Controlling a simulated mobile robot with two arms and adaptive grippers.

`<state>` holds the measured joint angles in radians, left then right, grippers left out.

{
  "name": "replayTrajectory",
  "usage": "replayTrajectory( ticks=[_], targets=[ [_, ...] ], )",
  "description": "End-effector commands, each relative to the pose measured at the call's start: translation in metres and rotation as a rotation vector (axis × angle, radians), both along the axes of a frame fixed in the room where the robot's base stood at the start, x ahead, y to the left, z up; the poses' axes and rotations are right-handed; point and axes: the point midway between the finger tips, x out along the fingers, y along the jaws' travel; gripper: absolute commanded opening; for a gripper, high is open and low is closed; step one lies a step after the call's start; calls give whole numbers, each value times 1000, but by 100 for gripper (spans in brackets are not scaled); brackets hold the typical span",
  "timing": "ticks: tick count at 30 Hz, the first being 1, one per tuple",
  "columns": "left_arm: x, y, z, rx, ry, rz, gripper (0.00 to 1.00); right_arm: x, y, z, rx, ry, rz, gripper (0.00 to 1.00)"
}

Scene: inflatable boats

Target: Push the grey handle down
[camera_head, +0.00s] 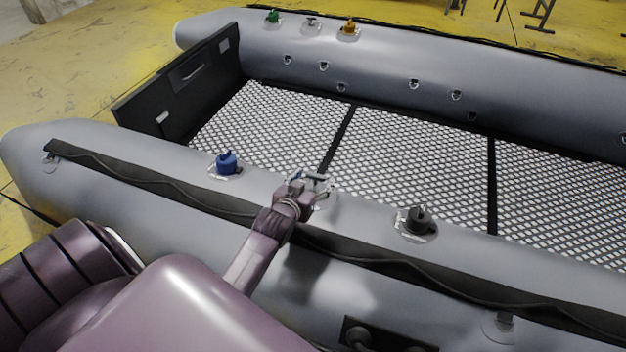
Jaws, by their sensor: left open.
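A grey handle (318,178) stands on a pale patch on top of the near tube of the inflatable boat. My left gripper (298,184) is open at this handle and partly hides it. I cannot tell whether they touch. Another small grey handle (311,21) sits on the far tube, between a green valve (272,17) and an orange valve (349,28). My right gripper is not in view.
A blue valve (226,162) stands on the near tube left of my gripper, and a black valve (419,219) stands to its right. The boat's grey tube (390,285) lies under my arm. The mesh floor (410,150) is clear.

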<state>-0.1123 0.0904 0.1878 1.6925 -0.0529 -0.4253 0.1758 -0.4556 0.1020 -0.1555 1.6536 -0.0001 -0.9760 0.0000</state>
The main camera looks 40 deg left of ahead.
Motion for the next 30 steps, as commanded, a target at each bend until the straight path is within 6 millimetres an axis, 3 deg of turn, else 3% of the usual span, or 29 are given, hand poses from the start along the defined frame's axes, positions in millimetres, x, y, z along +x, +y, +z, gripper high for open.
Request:
replayTrajectory(
  ticks=[2, 18, 23, 27, 30],
  targets=[
    [0, 0, 0, 0, 0, 0, 58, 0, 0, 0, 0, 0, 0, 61],
    [0, 0, 0, 0, 1, 0, 0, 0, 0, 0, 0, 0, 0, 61],
    [-3, -1, -12, -2, 5, 0, 0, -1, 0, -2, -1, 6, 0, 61],
    [-6, -2, -30, -2, 4, 0, 0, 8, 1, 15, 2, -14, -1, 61],
    [-7, -2, -31, -1, 3, 0, 0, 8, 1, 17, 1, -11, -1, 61]
  ],
)
